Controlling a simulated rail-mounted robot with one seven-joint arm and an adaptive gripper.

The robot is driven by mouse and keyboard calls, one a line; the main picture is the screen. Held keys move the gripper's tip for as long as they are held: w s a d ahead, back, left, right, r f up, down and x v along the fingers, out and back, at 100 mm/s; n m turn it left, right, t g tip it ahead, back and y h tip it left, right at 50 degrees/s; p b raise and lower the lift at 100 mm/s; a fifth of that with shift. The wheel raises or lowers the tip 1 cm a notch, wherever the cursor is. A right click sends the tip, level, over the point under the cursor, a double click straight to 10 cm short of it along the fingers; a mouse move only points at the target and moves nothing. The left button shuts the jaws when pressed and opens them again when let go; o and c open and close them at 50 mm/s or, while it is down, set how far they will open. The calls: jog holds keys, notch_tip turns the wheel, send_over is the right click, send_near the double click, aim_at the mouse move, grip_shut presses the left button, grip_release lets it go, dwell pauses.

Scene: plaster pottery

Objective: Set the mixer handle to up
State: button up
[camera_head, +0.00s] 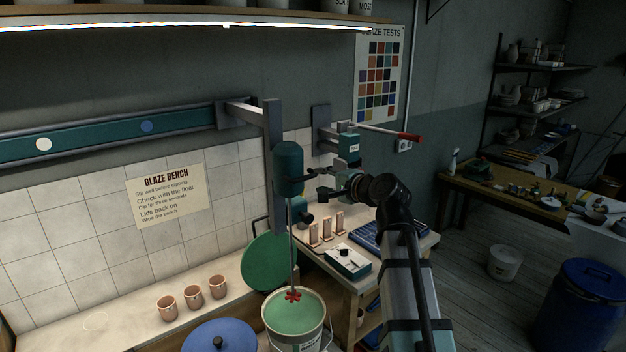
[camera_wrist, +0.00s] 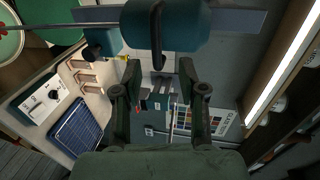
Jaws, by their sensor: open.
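The mixer (camera_head: 288,168) is a teal motor body on a grey wall bracket. Its thin shaft runs down to a red paddle (camera_head: 292,296) at the green glaze bucket (camera_head: 295,325). In the wrist view the mixer body (camera_wrist: 190,28) fills the top, with a dark, narrow curved handle (camera_wrist: 157,32) across its near side. My gripper (camera_head: 328,186) is right of the mixer body, reaching left towards it. In the wrist view my gripper (camera_wrist: 158,68) is open, with the handle's end around the gap between its fingertips. I cannot tell whether they touch it.
A lever with a red grip (camera_head: 410,137) sticks out from the wall behind my gripper. Below are a white control box (camera_head: 347,262), small upright tiles (camera_head: 327,232) and a blue rack (camera_head: 385,238). A green lid (camera_head: 268,262) leans behind the bucket; three cups (camera_head: 193,296) stand left.

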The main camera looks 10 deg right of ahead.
jog(key=shift+v, duration=1.25)
notch_tip(320, 180, down, 27)
jog(key=s+d+n+g+h, duration=0.1)
jog(key=s+n+g+h, duration=0.2)
jog(key=n+g, duration=0.3)
jog(key=s+a+f+n+g+h+b, duration=0.1)
jog(key=s+f+g, duration=0.3)
jog(key=f, duration=0.8)
jog(key=s+f+n+g+b, duration=0.15)
jog(key=s+f, duration=0.45)
jog(key=f, duration=0.7)
jog(key=s+a+f+n+g+h+b, duration=0.1)
jog(key=s+f+g, duration=0.2)
jog(key=s+f, duration=0.6)
jog(key=s+a+f+n+g+h+b, duration=0.1)
jog(key=s+a+f+n+g, duration=0.1)
jog(key=s+f, duration=0.8)
jog(key=s+a+f+n+g+b, duration=0.1)
jog(key=s+f+g, duration=0.3)
jog(key=s+f, duration=0.6)
jog(key=s, duration=0.9)
jog(key=shift+s+a+h, duration=0.25)
jog(key=shift+s+h, duration=0.15)
